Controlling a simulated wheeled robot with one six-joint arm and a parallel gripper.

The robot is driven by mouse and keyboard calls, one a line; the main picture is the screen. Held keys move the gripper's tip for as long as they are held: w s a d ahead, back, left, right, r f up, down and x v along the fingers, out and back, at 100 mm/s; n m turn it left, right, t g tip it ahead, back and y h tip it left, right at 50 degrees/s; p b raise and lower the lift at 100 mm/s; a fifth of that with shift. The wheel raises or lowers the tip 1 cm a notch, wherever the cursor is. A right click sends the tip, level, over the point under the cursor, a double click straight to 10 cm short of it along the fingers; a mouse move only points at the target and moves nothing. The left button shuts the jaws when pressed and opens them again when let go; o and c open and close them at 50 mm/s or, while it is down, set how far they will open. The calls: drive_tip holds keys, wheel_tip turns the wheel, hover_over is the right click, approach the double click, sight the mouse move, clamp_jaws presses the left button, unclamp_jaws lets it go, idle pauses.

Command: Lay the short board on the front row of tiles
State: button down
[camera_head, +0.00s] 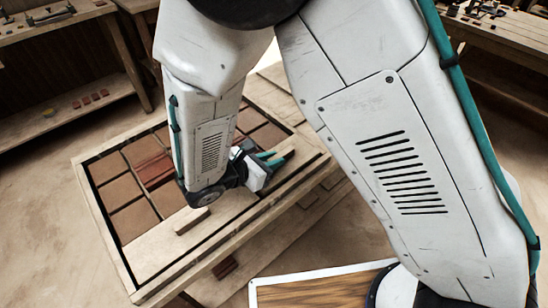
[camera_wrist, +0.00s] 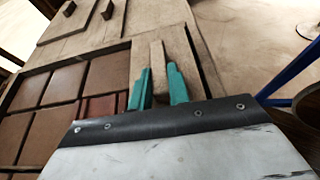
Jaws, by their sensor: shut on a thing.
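A tray of brown tiles (camera_head: 122,192) stands on a wooden table, with dark gaps between the tiles. A pale board (camera_head: 148,246) lies along the tray's front side, over the front row, and covers the tiles there. A raised wooden bar (camera_head: 192,221) shows on it. My gripper (camera_head: 270,157) is over the right part of this board. In the wrist view, my gripper's teal fingers (camera_wrist: 159,88) are shut on a narrow wooden grip (camera_wrist: 157,58) above the pale board. The arm hides the board's middle. I cannot tell whether the board presses on the tiles.
Other pale boards with small dark grips (camera_wrist: 107,9) lie beyond the tray. Reddish tiles (camera_head: 153,170) show among the brown ones. A framed wooden panel (camera_head: 310,290) is at the near right. Workbenches (camera_head: 60,62) stand at the back.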

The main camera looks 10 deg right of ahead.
drive_tip(key=shift+f, duration=0.45)
drive_tip(key=c, duration=1.3)
unclamp_jaws()
drive_tip(key=shift+r, duration=0.3)
drive_tip(key=v, duration=1.2)
drive_tip(key=shift+r, duration=0.15)
